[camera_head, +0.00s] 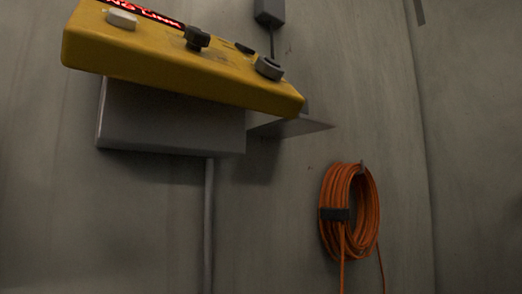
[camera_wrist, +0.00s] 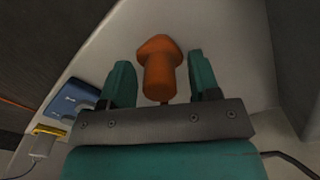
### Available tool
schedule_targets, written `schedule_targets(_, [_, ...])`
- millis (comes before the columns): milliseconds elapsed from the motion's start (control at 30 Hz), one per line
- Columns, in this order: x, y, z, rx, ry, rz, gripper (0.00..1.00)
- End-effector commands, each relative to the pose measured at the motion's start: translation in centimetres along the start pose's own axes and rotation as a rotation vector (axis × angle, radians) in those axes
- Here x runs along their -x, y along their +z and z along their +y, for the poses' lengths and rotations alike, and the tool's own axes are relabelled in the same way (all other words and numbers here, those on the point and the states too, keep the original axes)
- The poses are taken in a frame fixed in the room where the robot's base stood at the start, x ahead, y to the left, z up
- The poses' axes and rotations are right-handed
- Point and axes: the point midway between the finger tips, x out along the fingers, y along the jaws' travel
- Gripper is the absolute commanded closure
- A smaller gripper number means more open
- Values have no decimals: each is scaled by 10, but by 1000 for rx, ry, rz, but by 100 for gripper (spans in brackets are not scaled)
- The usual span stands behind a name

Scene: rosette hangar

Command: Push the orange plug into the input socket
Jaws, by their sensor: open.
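The orange plug (camera_wrist: 160,66) shows in the wrist view, between the two teal fingers of my gripper (camera_wrist: 160,76). The fingers are apart, with a gap visible on each side of the plug. The plug has a wider far end and a rounded near end, over a pale surface. In the head view, a yellow control box (camera_head: 180,56) on the wall has a red lit display (camera_head: 150,13) that appears to read "NO LINK". I cannot identify the input socket in either view. My gripper and the plug are not in the head view.
A coil of orange cable (camera_head: 335,190) hangs on the grey wall. A grey bracket (camera_head: 170,118) sits under the yellow box, with a conduit (camera_head: 208,220) below. In the wrist view, a blue object (camera_wrist: 72,97) and a small yellow-and-white object (camera_wrist: 43,143) lie left of my gripper.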

Motion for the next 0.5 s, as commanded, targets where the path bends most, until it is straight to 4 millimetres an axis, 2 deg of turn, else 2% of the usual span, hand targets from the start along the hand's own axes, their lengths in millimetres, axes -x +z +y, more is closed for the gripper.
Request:
schedule_targets(233, [0, 0, 0, 0, 0, 0, 46])
schedule_targets(467, [0, 0, 0, 0, 0, 0, 99])
schedule_targets(500, [0, 0, 0, 0, 0, 0, 100])
